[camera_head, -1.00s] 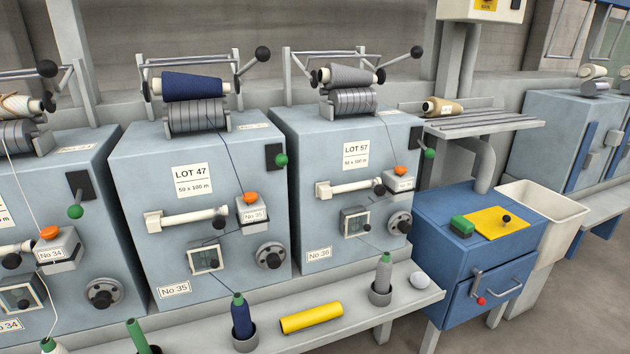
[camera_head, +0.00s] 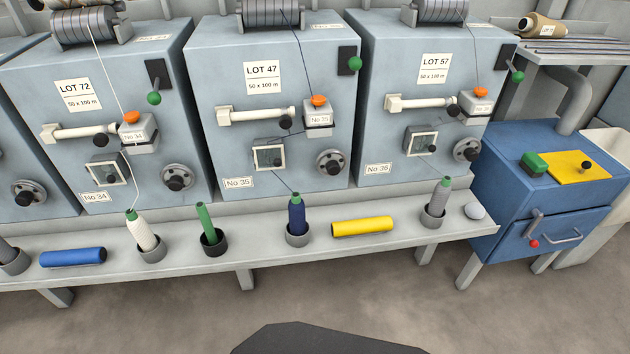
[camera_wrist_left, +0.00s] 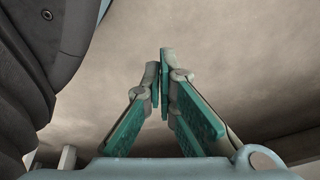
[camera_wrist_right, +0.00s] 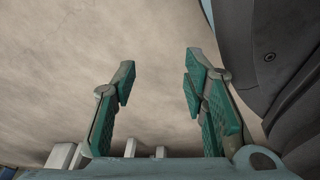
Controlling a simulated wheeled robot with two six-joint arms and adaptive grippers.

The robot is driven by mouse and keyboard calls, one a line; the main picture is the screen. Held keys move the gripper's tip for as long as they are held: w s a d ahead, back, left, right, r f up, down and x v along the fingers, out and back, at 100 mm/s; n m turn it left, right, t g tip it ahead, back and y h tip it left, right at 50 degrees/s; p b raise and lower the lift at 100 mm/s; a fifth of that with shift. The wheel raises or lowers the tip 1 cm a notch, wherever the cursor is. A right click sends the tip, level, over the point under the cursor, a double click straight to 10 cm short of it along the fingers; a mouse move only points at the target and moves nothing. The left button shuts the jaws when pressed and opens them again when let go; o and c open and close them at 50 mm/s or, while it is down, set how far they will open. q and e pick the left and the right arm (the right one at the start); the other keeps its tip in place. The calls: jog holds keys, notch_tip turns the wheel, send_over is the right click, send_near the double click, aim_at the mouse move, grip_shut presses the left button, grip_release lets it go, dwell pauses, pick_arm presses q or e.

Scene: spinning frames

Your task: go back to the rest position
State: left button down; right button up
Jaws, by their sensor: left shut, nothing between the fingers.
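My left gripper (camera_wrist_left: 163,85) shows in the left wrist view with its green-padded fingers together and nothing between them. My right gripper (camera_wrist_right: 160,85) shows in the right wrist view with its fingers wide apart and empty, over bare floor. Neither gripper is in the head view, where only a dark part of my own body shows at the bottom edge. Both grippers are clear of the machines and the shelf.
Spinning machines No 34 (camera_head: 95,125), No 35 (camera_head: 268,95) and No 36 (camera_head: 425,95) stand behind a long grey shelf (camera_head: 190,262) holding bobbins in cups, a blue tube (camera_head: 73,257) and a yellow tube (camera_head: 362,227). A blue cabinet (camera_head: 510,190) stands at right. The floor (camera_head: 180,315) in front is clear.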

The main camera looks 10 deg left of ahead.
pick_arm(q)
jog(key=s+r+p, duration=0.5)
jog(key=r+p, duration=0.4)
jog(key=p, duration=0.2)
jog(key=s+r+g+p, duration=0.1)
jog(key=s+r+p, duration=0.4)
jog(key=r+p, duration=0.4)
jog(key=p, duration=0.2)
jog(key=shift+s+g+p, duration=0.3)
jog(key=shift+s, duration=0.1)
pick_arm(e)
jog(key=s+r, duration=0.4)
jog(key=r, duration=0.6)
jog(key=s+r+g, duration=0.1)
jog(key=s+r, duration=0.3)
jog(key=r, duration=0.6)
jog(key=shift+s+a+g, duration=0.2)
jog(key=shift+g, duration=0.1)
jog(key=shift+w, duration=0.1)
